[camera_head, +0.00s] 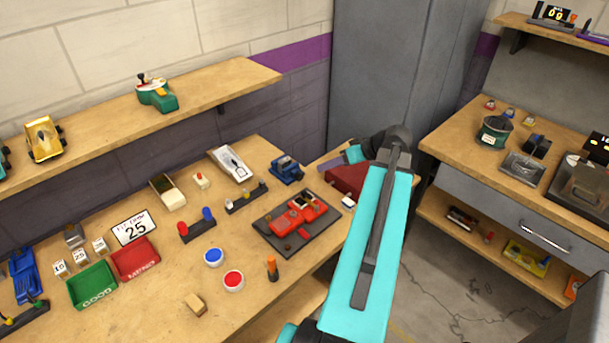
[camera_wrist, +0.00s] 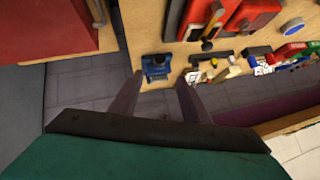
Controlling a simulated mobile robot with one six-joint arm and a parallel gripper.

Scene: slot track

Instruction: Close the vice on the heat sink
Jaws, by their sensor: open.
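A small blue vice (camera_head: 287,170) stands near the back edge of the workbench in the head view. It also shows in the wrist view (camera_wrist: 155,66), just beyond and between my fingertips. I cannot make out a heat sink in it; the vice is too small in both views to tell its jaw gap. My gripper (camera_wrist: 158,88) is open and empty, its two dark fingers spread toward the vice without touching it. In the head view my gripper is mostly hidden behind my arm, to the right of the vice.
A red box (camera_head: 350,180) stands right of the vice and shows at upper left in the wrist view (camera_wrist: 60,28). A white device (camera_head: 231,163) is left of the vice. A dark tray (camera_head: 268,238) with red parts lies in front. A shelf (camera_head: 150,105) runs above.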

